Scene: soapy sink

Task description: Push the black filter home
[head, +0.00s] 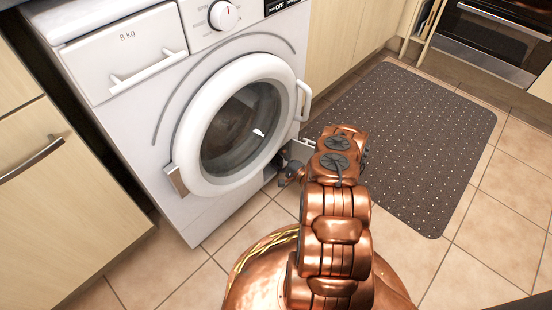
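The white washing machine (130,95) stands at the left with its round door (185,110) shut. My copper arm reaches from the bottom of the view towards the machine's lower right front. My gripper (284,172) is small and dark there, close to the machine's lower front and partly hidden by my own wrist. I cannot tell whether its fingers are open or shut, or whether they touch anything. I cannot make out the black filter; that corner of the machine is largely covered by my gripper and arm.
A dark dotted mat (420,140) lies on the tiled floor (490,250) to the right of my arm. Wooden cabinets (60,200) flank the machine. An oven (490,45) stands at the top right. The floor in front of the machine at the left is clear.

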